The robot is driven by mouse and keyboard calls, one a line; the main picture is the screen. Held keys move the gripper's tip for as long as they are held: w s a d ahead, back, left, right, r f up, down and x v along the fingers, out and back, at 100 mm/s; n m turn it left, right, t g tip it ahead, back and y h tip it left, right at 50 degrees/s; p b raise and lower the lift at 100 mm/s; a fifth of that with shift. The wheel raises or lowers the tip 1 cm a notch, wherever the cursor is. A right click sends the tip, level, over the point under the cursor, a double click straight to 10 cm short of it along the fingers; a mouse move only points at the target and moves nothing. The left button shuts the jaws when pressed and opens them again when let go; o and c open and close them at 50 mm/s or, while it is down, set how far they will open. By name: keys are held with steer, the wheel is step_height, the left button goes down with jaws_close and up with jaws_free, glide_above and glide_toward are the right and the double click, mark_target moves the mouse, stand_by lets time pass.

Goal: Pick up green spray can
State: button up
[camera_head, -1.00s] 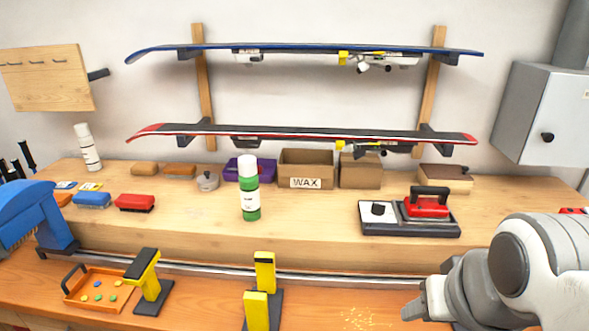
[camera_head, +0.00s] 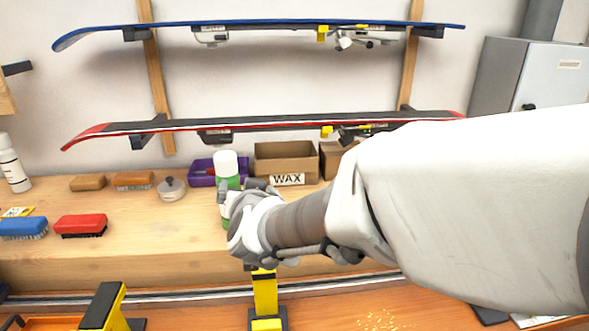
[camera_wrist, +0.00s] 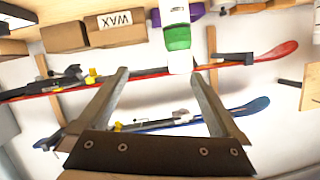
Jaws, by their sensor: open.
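The green spray can (camera_head: 227,168) stands upright on the wooden bench, with a white cap and green body. My gripper hides its lower part in the head view. In the wrist view the spray can (camera_wrist: 177,38) shows upside down at the top, just beyond the fingertips and nearer the right-hand finger. My gripper (camera_head: 240,187) is open, right at the can in the head view. In the wrist view its two fingers (camera_wrist: 159,75) are spread with nothing clearly between them. I cannot tell whether a finger touches the can.
Behind the can are a purple bin (camera_head: 202,172) and a cardboard WAX box (camera_head: 287,162). A round tin (camera_head: 171,189) and a red brush (camera_head: 81,225) lie to the left. Two skis hang above, the red one (camera_head: 260,124) lower. A yellow vise (camera_head: 265,295) stands in front.

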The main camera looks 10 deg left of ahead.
steer(key=t+h+b, duration=0.2)
glide_toward(229, 186)
steer(key=s, duration=0.1)
steer(key=s+a+f+t+h+b, duration=0.1)
steer(key=s+a+f+t+h, duration=0.1)
steer(key=s+f, duration=0.2)
steer(key=w+a+b, duration=0.1)
steer(key=w+b, duration=0.2)
steer(key=w, duration=1.4)
steer(key=shift+w+m, duration=0.3)
steer(key=shift+w, duration=0.05)
steer(key=c, duration=1.1)
steer(key=shift+c, duration=1.1)
steer(key=shift+r, duration=0.15)
